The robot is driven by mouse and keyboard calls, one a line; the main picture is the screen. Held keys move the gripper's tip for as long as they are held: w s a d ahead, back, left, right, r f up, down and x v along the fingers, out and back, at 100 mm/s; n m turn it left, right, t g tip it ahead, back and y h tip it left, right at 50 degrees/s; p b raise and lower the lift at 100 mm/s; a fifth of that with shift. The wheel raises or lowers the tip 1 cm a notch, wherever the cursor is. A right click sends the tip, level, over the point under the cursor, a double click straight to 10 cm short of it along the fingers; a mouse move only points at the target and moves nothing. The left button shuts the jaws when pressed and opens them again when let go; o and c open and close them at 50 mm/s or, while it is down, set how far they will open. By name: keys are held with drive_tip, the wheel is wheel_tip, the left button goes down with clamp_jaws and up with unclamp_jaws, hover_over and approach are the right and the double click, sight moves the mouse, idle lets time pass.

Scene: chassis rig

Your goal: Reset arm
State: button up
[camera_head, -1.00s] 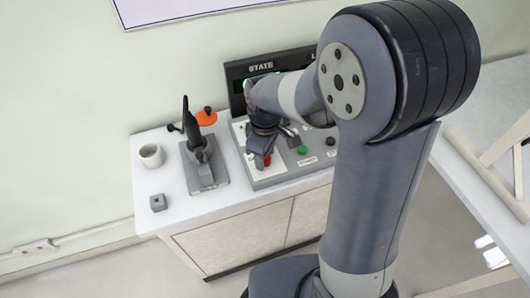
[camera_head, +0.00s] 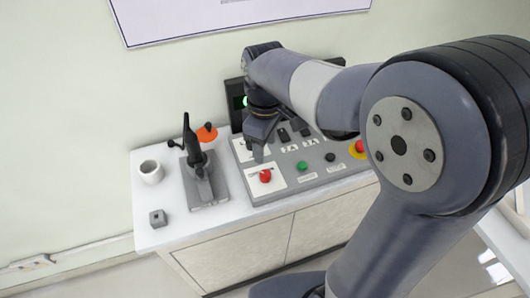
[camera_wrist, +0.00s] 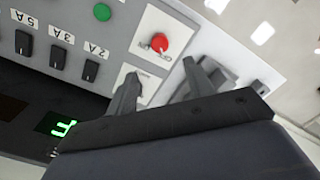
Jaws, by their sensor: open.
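My gripper (camera_head: 256,148) hangs above the left part of the grey control panel (camera_head: 320,181), behind the red knob (camera_head: 265,176) on its white plate. In the wrist view my gripper (camera_wrist: 160,85) shows two fingers spread apart with nothing between them. The red knob (camera_wrist: 160,42) lies beyond the fingertips there, apart from them. My arm covers much of the panel's back and most of the dark display behind it, where a green light (camera_head: 245,101) shows.
A grey stand with a black handle (camera_head: 194,150) is left of the panel. A white cup (camera_head: 151,172), a small grey block (camera_head: 158,218) and an orange disc (camera_head: 206,133) are near it. A green button (camera_head: 302,166) and a red-and-yellow button (camera_head: 358,148) sit on the panel. The counter's front-left is mostly clear.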

sight(265, 174)
drive_tip(key=shift+r, duration=0.2)
drive_tip(key=shift+f, duration=0.1)
wheel_tip(265, 174, down, 11)
drive_tip(key=shift+r, duration=0.1)
idle(0.4)
idle(0.5)
